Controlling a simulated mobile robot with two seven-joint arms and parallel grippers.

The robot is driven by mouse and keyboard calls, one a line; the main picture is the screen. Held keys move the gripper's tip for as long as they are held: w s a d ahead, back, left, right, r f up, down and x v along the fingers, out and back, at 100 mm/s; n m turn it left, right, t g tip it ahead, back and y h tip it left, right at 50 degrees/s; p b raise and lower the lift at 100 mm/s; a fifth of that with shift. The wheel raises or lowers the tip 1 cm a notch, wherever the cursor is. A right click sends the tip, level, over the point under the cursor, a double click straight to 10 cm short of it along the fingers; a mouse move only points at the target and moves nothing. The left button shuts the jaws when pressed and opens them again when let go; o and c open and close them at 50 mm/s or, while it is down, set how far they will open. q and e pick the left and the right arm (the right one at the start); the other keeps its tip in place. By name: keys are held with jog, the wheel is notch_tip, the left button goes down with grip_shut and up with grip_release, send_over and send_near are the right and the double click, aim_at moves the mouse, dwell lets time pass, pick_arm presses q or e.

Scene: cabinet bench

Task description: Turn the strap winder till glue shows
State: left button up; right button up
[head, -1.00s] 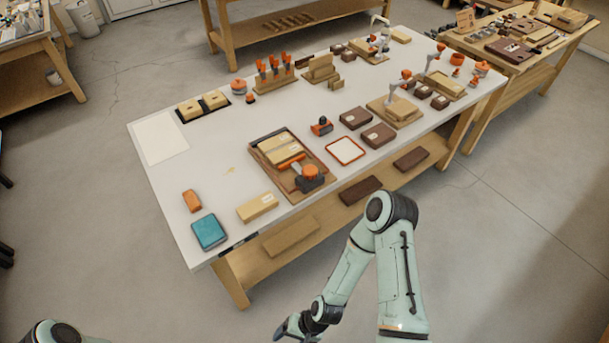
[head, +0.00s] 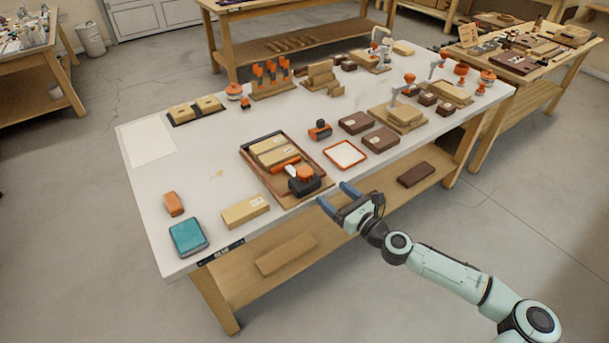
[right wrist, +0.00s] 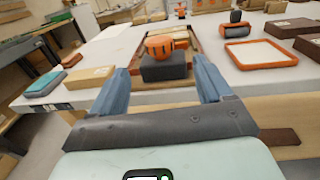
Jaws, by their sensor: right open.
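The strap winder is a dark block with an orange ribbed knob (head: 305,174), at the front right corner of a brown wooden tray (head: 258,166). Wooden blocks (head: 272,147) lie in the tray, with an orange strap piece beside them. My right gripper (head: 337,193) is open and empty at the bench's front edge, just short of the winder. In the right wrist view the orange knob (right wrist: 166,44) and its dark base lie ahead, between the two blue fingers (right wrist: 160,82) and apart from them. I cannot make out any glue. My left gripper is out of view.
A wooden block (head: 245,210), a teal pad (head: 188,237) and an orange block (head: 173,203) lie left of the tray. An orange-rimmed square tray (head: 345,155) and dark boxes (head: 380,139) lie to its right. The bench's left middle is clear.

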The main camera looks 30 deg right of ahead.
aim_at(310, 175)
jog(key=w, duration=0.4)
jog(key=w+a, duration=0.1)
jog(key=w, duration=0.3)
jog(key=w+a, duration=0.1)
jog(key=w, duration=0.4)
jog(key=shift+a+b, duration=0.15)
jog(key=shift+b, duration=0.15)
jog(key=c, duration=1)
